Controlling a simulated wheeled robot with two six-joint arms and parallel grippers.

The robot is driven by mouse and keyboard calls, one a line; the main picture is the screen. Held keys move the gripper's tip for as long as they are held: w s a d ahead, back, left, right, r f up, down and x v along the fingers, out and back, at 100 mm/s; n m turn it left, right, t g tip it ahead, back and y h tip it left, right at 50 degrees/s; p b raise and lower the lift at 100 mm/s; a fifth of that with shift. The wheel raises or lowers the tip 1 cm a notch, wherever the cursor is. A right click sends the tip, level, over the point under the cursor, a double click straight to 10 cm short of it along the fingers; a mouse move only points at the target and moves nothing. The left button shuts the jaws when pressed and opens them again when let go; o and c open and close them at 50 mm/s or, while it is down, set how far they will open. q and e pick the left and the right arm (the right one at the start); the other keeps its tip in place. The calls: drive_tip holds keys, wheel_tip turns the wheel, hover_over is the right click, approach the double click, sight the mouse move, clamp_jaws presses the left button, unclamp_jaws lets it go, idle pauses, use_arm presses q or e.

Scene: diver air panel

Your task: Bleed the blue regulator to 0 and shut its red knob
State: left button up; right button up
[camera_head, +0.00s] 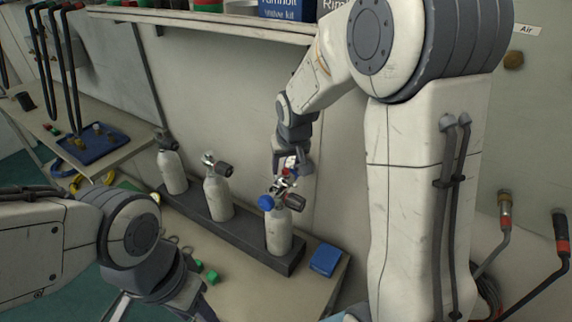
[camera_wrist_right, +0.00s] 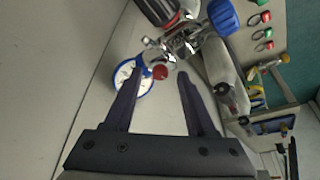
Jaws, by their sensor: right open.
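The blue regulator sits on top of the rightmost white cylinder (camera_head: 278,232). Its large blue knob (camera_head: 266,202) faces left, and it also shows in the right wrist view (camera_wrist_right: 223,17). The blue-rimmed gauge (camera_wrist_right: 148,84) is partly hidden behind a finger. The small red knob (camera_wrist_right: 160,72) lies just beyond and between my right fingertips. My right gripper (camera_wrist_right: 158,80) is open, with nothing held between its fingers; in the head view it hangs just above the regulator. My left gripper (camera_head: 160,305) is low at the left, partly cut off by the frame edge. The gauge's needle is too small to read.
Two more white cylinders (camera_head: 173,172) (camera_head: 219,198) stand in the dark rack (camera_head: 246,250). A blue box (camera_head: 325,259) lies right of it. Green pieces (camera_head: 212,277) lie in front. A blue tray (camera_head: 95,148) is on the left table. A shelf (camera_head: 215,27) runs above.

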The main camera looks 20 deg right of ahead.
drive_tip(key=shift+c, duration=0.3)
clamp_jaws()
